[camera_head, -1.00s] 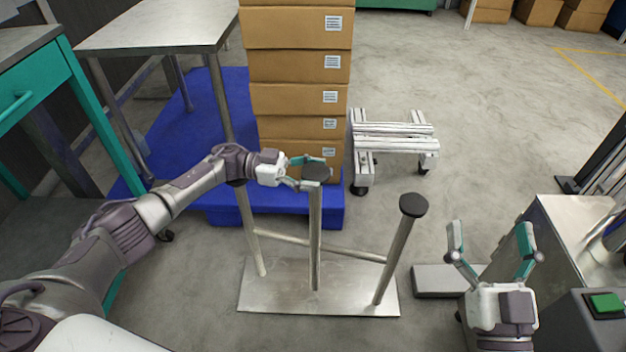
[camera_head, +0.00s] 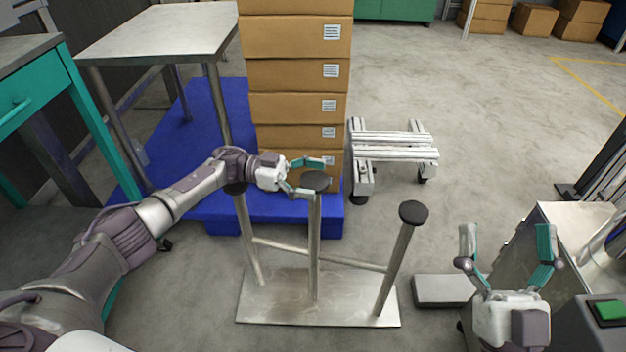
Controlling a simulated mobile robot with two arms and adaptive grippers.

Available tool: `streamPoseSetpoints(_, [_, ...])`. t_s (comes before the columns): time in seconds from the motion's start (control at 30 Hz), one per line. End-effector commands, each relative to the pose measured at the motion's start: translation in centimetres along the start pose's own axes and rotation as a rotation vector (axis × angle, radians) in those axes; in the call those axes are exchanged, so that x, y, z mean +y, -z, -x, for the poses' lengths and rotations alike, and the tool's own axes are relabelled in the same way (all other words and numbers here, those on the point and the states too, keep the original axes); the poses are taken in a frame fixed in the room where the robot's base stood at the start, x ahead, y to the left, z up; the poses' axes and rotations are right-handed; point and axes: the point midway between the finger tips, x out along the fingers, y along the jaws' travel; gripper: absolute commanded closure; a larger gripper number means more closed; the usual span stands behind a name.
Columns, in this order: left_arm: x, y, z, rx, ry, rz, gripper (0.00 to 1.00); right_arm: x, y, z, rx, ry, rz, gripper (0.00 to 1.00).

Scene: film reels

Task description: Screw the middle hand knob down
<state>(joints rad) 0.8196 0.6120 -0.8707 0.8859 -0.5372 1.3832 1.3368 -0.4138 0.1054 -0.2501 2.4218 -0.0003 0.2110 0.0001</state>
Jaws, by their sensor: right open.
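A metal stand with a flat base plate (camera_head: 270,310) carries three upright posts topped by dark round knobs. The middle knob (camera_head: 315,180) sits on the centre post. The left knob (camera_head: 236,188) is mostly hidden behind my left arm, and the right knob (camera_head: 413,212) is in clear view. My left gripper (camera_head: 317,176) is at the middle knob, coming in from the left. Its fingers are apart, one behind the knob and one at its front left; I cannot tell whether they touch it. My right gripper (camera_head: 508,232) is open and empty, pointing up at the lower right.
Stacked cardboard boxes (camera_head: 300,75) stand on a blue platform (camera_head: 215,215) behind the stand. A low white frame on wheels (camera_head: 395,155) is right of them. A metal cabinet (camera_head: 575,225) and green button (camera_head: 609,309) are at the far right. Open floor lies between.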

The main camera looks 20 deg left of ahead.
Motion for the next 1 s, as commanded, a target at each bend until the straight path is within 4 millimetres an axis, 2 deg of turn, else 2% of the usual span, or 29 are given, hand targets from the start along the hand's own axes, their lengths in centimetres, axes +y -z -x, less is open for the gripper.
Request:
streamPoseSetpoints(0.23, [0.1,-0.3,0.1,-0.005,0.0,0.004,0.07,0.0,0.0,0.0,0.0,0.0,0.0,0.07])
streamPoseSetpoints(0.37, [0.1,0.3,0.1,-0.006,-0.001,0.002,0.07,0.0,0.0,0.0,0.001,0.0,0.0,0.07])
streamPoseSetpoints(0.8, [0.0,7.9,0.0,-0.004,0.0,0.001,0.07,0.0,0.0,0.0,0.0,0.0,0.0,0.07])
streamPoseSetpoints(1.0, [0.0,9.6,0.0,-0.003,-0.001,0.004,0.07,0.0,-0.1,0.0,0.0,0.0,0.0,0.07])
